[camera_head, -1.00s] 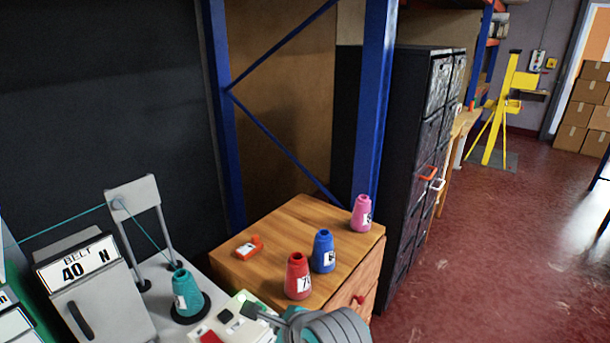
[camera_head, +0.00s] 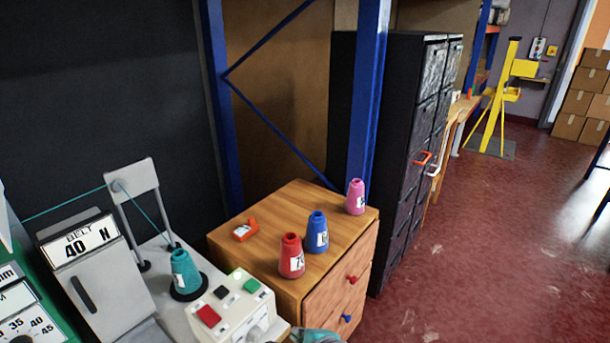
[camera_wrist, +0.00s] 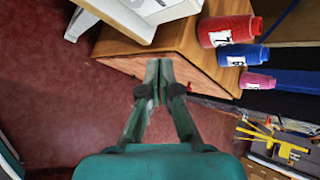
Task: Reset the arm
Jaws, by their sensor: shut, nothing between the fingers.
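My gripper (camera_wrist: 158,75) is shut and empty in the wrist view, its two fingers together in front of the wooden cabinet (camera_wrist: 190,65). In the head view only a small teal part of my arm shows at the bottom edge, and the fingers are out of sight there. The wooden cabinet also shows in the head view (camera_head: 262,215), with red, blue and pink thread cones on its top.
The red cone (camera_head: 291,257), blue cone (camera_head: 317,233) and pink cone (camera_head: 355,197) stand upright. A teal cone (camera_head: 181,270) stands by a control box (camera_head: 236,303). A dark cabinet (camera_head: 400,150) stands behind. Red floor (camera_head: 480,260) at right is clear.

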